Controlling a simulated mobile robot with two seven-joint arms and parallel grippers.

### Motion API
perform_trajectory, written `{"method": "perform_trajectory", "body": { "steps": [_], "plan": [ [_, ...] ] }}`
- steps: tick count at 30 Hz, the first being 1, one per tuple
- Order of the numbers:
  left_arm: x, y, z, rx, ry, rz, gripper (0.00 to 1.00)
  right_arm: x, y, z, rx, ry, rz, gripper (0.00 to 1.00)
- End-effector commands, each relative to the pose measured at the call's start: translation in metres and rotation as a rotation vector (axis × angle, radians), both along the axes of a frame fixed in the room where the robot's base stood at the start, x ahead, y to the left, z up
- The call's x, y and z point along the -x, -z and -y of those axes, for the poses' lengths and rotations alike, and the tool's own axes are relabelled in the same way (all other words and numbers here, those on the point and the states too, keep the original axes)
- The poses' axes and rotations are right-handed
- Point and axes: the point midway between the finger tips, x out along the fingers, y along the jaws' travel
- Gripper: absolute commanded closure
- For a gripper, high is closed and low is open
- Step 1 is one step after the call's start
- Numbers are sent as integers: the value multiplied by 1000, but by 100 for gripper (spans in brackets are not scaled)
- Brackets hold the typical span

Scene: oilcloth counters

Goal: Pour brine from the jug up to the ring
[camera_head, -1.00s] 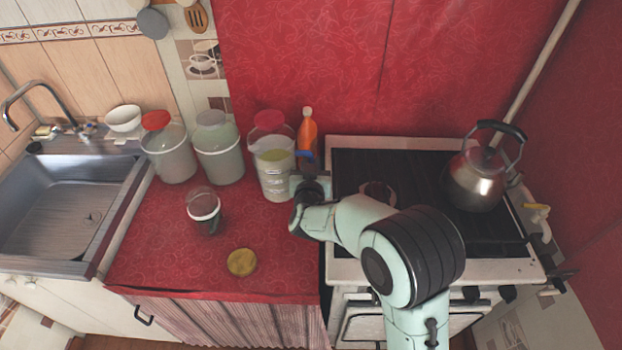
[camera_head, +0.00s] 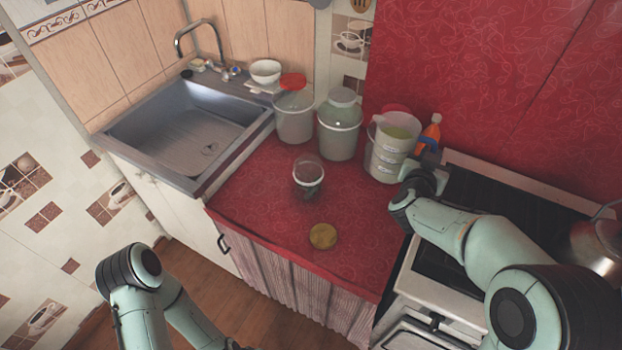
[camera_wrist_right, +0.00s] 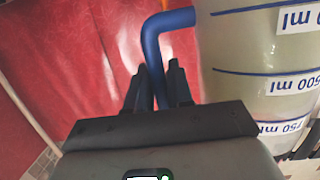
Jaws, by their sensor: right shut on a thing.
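The jug (camera_head: 387,160) is a clear measuring jug with blue lines, white ml labels and pale yellow-green liquid. It is upright at the right end of the red counter. My right gripper (camera_head: 425,168) is at its right side. In the right wrist view my gripper's fingers (camera_wrist_right: 156,88) are shut on the blue handle (camera_wrist_right: 152,45), with the jug (camera_wrist_right: 265,60) at the right. A small glass jar (camera_head: 308,185) with a pale ring near its top stands mid-counter; its contents look dark. My left arm shows at lower left, its gripper out of view.
Large jars (camera_head: 293,118) (camera_head: 339,135) stand behind, near the sink (camera_head: 190,140). An orange bottle (camera_head: 433,128) is behind the jug. A gold lid (camera_head: 323,236) lies near the counter's front edge. The stove (camera_head: 480,215) and kettle (camera_head: 598,245) are at right.

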Motion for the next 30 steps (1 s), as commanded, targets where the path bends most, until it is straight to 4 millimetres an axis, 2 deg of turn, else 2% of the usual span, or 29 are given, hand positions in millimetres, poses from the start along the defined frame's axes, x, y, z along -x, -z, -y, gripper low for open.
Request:
{"method": "perform_trajectory", "body": {
  "steps": [7,11,14,21,25,30],
  "plan": [
    [0,0,0,0,0,0,45,-1,-2,0,-1,1,9,100],
    [4,6,0,0,0,-4,45,-5,7,-11,6,-2,10,100],
    [9,16,0,0,0,-10,45,-13,24,-30,14,-6,15,100],
    [20,40,0,0,0,-22,45,-30,81,-85,6,-8,23,100],
    [23,47,0,0,0,-26,45,-34,105,-105,-8,-3,24,100],
    [24,51,0,0,0,-27,45,-36,120,-118,-21,1,22,100]
  ]
}}
